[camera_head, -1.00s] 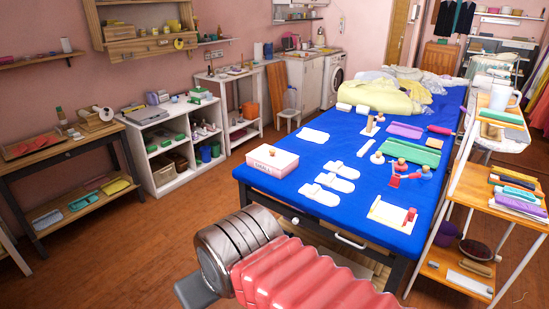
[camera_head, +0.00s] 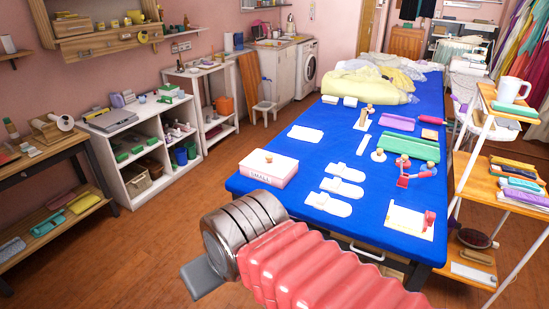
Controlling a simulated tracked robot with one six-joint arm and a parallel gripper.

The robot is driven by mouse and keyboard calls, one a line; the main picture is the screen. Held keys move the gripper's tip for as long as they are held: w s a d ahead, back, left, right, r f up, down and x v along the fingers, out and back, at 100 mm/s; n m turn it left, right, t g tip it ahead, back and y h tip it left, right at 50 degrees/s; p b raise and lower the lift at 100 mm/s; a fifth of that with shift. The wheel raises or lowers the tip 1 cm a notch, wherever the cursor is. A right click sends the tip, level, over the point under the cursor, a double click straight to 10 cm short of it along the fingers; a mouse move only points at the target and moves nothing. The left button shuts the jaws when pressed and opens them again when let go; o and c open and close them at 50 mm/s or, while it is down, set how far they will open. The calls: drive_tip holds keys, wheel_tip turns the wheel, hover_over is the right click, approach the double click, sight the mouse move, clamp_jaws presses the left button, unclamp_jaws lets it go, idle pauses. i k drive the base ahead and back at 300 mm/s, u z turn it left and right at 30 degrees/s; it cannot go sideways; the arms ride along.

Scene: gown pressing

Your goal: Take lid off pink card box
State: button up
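The pink card box (camera_head: 268,172) sits on the near left corner of the blue-covered table (camera_head: 300,206). Its pale pink lid (camera_head: 270,164) is on, with a small wooden knob (camera_head: 269,157) on top. The box front has a label that reads "SMALL". My gripper (camera_head: 203,277) is at the bottom of the view, at the end of my red ribbed arm, in front of and below the box and apart from it. One grey flat part of it shows past a metal collar. Its opening is hidden.
White slipper-like pieces (camera_head: 342,188) lie right of the box. A wooden shelf rack (camera_head: 500,190) stands at the right and a white shelf unit (camera_head: 142,160) at the left. Brown floor is clear left of the table.

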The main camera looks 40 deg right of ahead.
sight(279, 166)
drive_tip(key=z, duration=0.35)
drive_tip(key=i, duration=1.45)
drive_tip(key=z, duration=0.2)
